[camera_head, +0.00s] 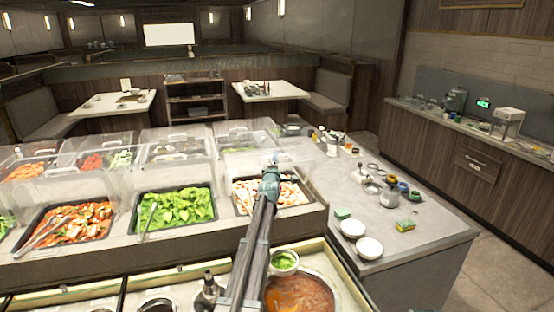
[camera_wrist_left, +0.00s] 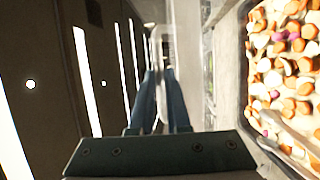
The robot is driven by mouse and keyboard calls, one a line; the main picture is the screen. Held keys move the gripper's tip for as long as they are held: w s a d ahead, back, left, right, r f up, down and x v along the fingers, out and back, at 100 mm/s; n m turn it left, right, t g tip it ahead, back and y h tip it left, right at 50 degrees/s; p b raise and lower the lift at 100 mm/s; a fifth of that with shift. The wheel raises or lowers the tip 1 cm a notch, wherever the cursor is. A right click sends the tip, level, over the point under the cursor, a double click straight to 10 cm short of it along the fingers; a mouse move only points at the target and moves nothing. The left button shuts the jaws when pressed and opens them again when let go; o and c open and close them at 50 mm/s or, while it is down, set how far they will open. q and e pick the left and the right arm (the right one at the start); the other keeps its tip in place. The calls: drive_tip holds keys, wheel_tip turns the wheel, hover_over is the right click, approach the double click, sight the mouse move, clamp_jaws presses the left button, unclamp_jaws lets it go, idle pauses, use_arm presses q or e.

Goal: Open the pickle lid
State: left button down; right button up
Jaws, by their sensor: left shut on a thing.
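The tray of chopped pale, orange and purple pickles (camera_head: 290,196) sits at the right end of the front row; its pieces also show in the left wrist view (camera_wrist_left: 285,75). Its clear lid (camera_head: 240,163) stands raised and tilted behind the tray, so the food is uncovered at the front. My left gripper (camera_head: 270,173) is over the tray, at the lid's front edge. In the left wrist view its two teal fingers (camera_wrist_left: 160,80) are close together, shut on a pale, thin part that looks like the lid handle. The exact grip is blurred. My right gripper is not in view.
A soup pot (camera_head: 300,295) is in front. The grey counter (camera_head: 320,185) at right holds white bowls (camera_head: 369,248), a sponge (camera_head: 405,226) and bottles.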

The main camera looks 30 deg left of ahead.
use_arm(q)
drive_tip(key=shift+w+a+r, duration=0.1)
drive_tip(key=shift+w+r, duration=0.1)
drive_tip(key=shift+r, duration=0.15)
drive_tip(key=c, duration=1.2)
unclamp_jaws()
drive_tip(key=o, duration=0.3)
drive_tip(key=shift+s+d+r, duration=0.2)
drive_tip(key=shift+s+d, duration=0.05)
drive_tip(key=shift+w+a+f, duration=0.1)
drive_tip(key=shift+f, duration=0.05)
drive_tip(key=v, duration=1.3)
drive_tip(key=shift+s, duration=0.4)
